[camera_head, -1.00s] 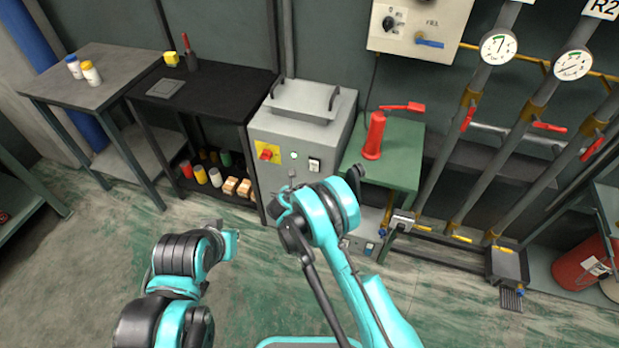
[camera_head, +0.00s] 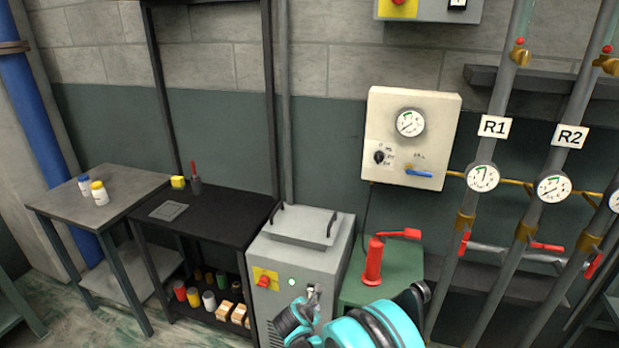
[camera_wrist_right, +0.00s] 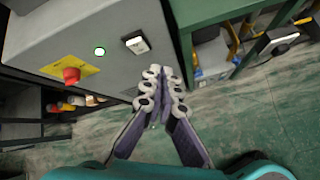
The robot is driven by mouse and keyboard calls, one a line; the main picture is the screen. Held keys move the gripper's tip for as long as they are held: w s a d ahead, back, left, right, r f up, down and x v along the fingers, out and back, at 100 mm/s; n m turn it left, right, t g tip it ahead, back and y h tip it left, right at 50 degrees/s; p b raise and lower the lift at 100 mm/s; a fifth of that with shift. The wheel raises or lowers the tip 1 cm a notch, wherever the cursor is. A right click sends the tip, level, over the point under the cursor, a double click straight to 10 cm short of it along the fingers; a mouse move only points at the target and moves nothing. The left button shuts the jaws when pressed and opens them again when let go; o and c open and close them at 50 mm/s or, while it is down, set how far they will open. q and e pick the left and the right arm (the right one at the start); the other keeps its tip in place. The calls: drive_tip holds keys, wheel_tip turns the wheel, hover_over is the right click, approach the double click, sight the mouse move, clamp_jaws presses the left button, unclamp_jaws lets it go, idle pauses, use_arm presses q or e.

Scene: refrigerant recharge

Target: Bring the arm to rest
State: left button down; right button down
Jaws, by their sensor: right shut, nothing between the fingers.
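My right arm (camera_head: 375,328), teal and black, comes up from the bottom of the head view. Its gripper (camera_head: 313,292) is in front of the grey cabinet (camera_head: 335,262), near the cabinet's switch. In the right wrist view the fingers of the right gripper (camera_wrist_right: 164,75) are together with nothing between them. The fingertips appear just below the white rocker switch (camera_wrist_right: 136,42) on the cabinet front; I cannot tell the gap. My left gripper is not in view.
The cabinet also carries a red knob (camera_head: 264,281) and a lit green lamp (camera_head: 291,282). A green stand (camera_head: 400,270) with a red tool (camera_head: 374,262) is right of it. A black shelf table (camera_head: 225,215) stands left. Pipes with gauges (camera_head: 482,177) rise at right.

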drive_tip(key=s+d+r+m+g+y, duration=0.1)
drive_tip(key=s+d+r+m+g, duration=0.1)
drive_tip(key=s+d+r+m, duration=1.25)
drive_tip(key=s+d+r+m+y, duration=0.2)
drive_tip(key=s+m, duration=0.9)
drive_tip(key=s, duration=0.4)
drive_tip(key=shift+s+r, duration=0.2)
drive_tip(key=shift+r, duration=0.15)
drive_tip(key=shift+d, duration=0.1)
